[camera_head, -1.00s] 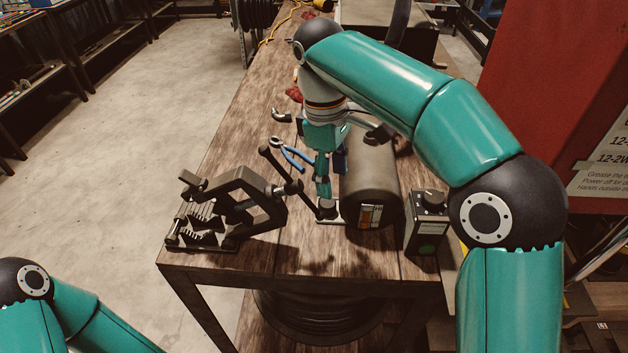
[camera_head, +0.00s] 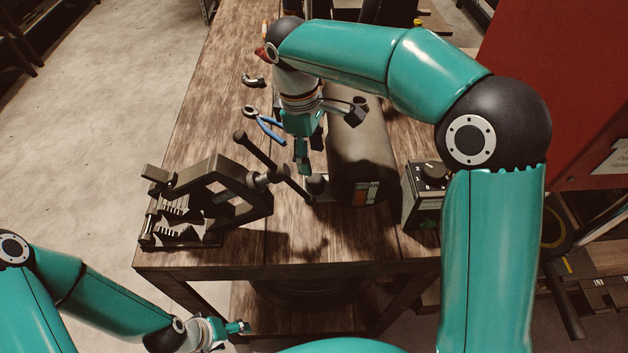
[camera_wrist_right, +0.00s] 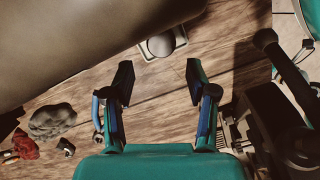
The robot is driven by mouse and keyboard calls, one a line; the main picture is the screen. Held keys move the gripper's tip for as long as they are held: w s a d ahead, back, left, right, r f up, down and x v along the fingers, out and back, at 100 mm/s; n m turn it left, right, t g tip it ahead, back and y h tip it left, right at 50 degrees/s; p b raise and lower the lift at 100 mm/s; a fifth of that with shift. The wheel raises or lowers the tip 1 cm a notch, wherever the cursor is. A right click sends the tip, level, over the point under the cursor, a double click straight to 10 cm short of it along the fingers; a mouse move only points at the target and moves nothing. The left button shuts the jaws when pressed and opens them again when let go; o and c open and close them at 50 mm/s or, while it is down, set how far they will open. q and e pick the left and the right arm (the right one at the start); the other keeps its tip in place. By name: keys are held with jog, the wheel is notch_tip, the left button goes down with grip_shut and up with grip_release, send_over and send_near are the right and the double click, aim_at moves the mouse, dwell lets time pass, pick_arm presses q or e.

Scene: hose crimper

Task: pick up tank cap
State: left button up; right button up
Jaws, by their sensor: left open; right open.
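A dark round cap (camera_head: 317,183), which looks like the tank cap, sits on a small pale plate against the left side of the dark cylindrical tank (camera_head: 362,150). In the right wrist view the cap (camera_wrist_right: 160,45) lies just beyond the fingertips, in line with the gap between them. My right gripper (camera_head: 303,165) is open, points down and is empty, just behind and above the cap. Its two fingers (camera_wrist_right: 160,76) are wide apart in the wrist view. My left gripper (camera_head: 240,327) is open and low at the front, off the bench.
A black crimping tool with a long lever (camera_head: 215,200) stands left of the cap, its lever reaching close to it. A control box with a knob (camera_head: 424,190) stands right of the tank. Blue-handled pliers (camera_head: 266,124) lie behind. The bench front (camera_head: 320,240) is clear.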

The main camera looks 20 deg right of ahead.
aim_at(315, 179)
jog(key=shift+s+d+f, duration=0.1)
jog(key=shift+f, duration=1.05)
jog(key=shift+s+d+f, duration=0.1)
jog(key=shift+d+f, duration=0.05)
jog(key=shift+f, duration=1.05)
jog(key=shift+s+d+f, duration=0.1)
jog(key=shift+f, duration=1.05)
jog(key=c, duration=0.8)
